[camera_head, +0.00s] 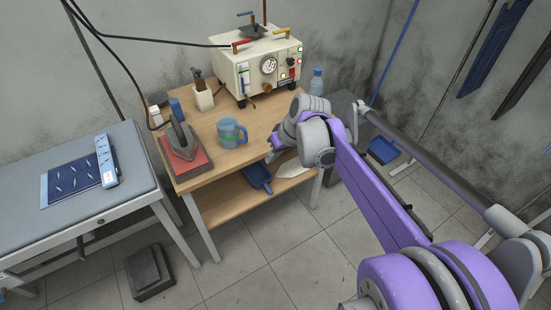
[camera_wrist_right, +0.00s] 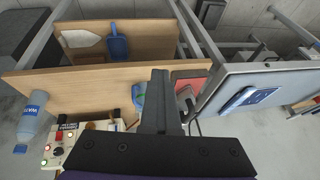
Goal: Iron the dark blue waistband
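A dark blue cloth piece with pale marks (camera_head: 72,182) lies flat on the grey ironing board (camera_head: 30,222). I cannot tell which part is the waistband. A lighter blue strip (camera_head: 107,163) lies along its right edge. The cloth also shows in the right wrist view (camera_wrist_right: 250,98). The iron (camera_head: 181,138) rests on a red pad (camera_head: 186,166) on the wooden table, its cable rising up. My right gripper (camera_wrist_right: 169,100) points over the table, its dark fingers together with nothing visible between them. In the head view its fingers are mostly hidden by my arm. My left gripper is not in view.
A blue mug (camera_head: 231,134) stands right of the iron. A steam unit (camera_head: 258,68), a bottle (camera_head: 317,82) and a small tool holder (camera_head: 203,98) stand at the back. A blue dustpan (camera_head: 258,177) lies on the lower shelf. A dark block (camera_head: 149,272) sits on the floor.

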